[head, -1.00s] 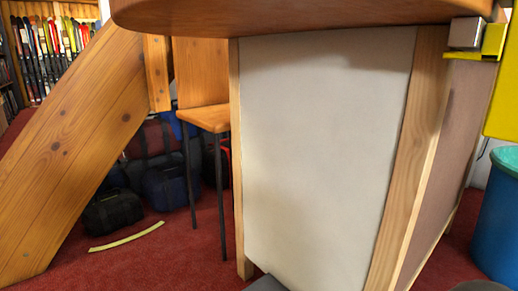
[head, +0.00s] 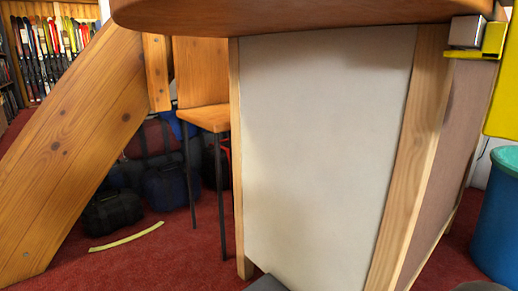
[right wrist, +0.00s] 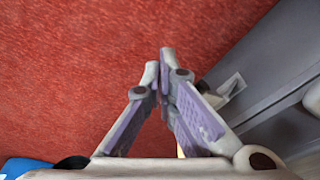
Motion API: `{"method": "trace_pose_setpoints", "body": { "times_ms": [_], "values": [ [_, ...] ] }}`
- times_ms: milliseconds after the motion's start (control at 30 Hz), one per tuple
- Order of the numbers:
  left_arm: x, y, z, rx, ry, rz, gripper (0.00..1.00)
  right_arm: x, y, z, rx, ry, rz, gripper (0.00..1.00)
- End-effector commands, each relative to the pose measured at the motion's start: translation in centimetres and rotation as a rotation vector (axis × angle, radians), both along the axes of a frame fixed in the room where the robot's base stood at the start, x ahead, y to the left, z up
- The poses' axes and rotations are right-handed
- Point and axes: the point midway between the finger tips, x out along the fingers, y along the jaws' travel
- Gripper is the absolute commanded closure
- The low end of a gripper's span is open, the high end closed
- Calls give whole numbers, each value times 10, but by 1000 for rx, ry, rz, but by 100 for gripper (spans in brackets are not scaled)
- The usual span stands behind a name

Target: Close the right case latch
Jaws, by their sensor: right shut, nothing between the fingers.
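My right gripper (right wrist: 163,75) shows in the right wrist view with its two fingers closed together and empty. A grey case-like body (right wrist: 270,60) runs along the right side of that view. A small pale bracket-like piece (right wrist: 230,88), possibly a latch, stands out from it, just right of the fingers. The right finger partly covers the area near it, and I cannot tell whether they touch or whether the piece is open or closed. The head view shows no case or latch that I can make out. My left gripper is in neither view.
In the head view a cream panel (head: 320,150) stands under a rounded wooden top (head: 290,14). A blue bin (head: 500,225) and a yellow object (head: 503,95) are at the right. Dark bags (head: 112,212) lie on red carpet (head: 180,255) at the left.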

Motion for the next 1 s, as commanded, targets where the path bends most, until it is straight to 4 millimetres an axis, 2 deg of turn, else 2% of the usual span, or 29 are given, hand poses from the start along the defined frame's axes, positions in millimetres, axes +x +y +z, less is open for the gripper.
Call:
{"method": "trace_pose_setpoints", "body": {
  "times_ms": [367, 1000],
  "values": [
    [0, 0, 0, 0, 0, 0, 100, 0, 0, 0, 0, 0, 0, 100],
    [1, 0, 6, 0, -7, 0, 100, 13, 11, 16, 0, -1, 1, 100]
  ]
}}
